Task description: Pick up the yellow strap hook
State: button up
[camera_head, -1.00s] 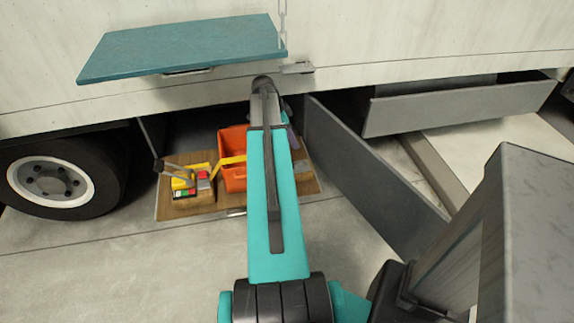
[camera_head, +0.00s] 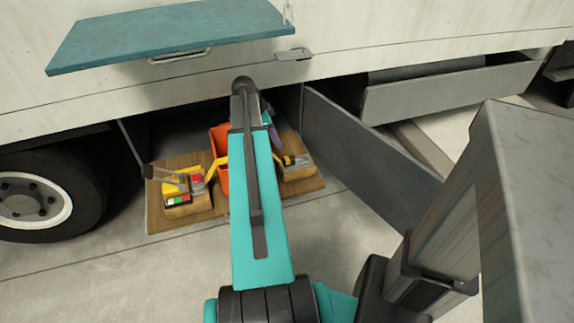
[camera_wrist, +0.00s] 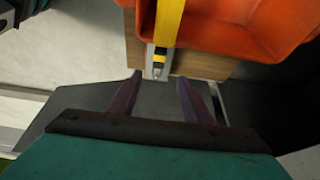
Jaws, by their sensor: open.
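The yellow strap (camera_wrist: 169,22) hangs over the orange bin (camera_wrist: 235,28) in the wrist view. Its metal hook end (camera_wrist: 158,62), with a black and yellow band above it, hangs at the wooden board's edge. In the head view the orange bin (camera_head: 220,142) is partly hidden behind my arm, the hook cannot be made out, and only a bit of a purple finger (camera_head: 272,136) shows.
A wooden tray (camera_head: 160,220) under the truck holds the bin and a block with yellow, red and green items (camera_head: 177,193). A grey panel (camera_head: 365,155) stands right. A teal shelf (camera_head: 170,32) juts out above.

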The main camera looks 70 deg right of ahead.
jog(key=shift+w, duration=0.15)
jog(key=shift+f, duration=0.1)
send_over(289, 158)
jog(key=w+a, duration=0.1)
jog(key=w, duration=0.1)
jog(key=shift+a+f, duration=0.2)
jog(key=shift+f, duration=3.8)
jog(key=shift+x, duration=2.55)
jog(key=shift+s, duration=0.1)
jog(key=shift+a, duration=0.1)
jog(key=c, duration=1.1)
grip_shut()
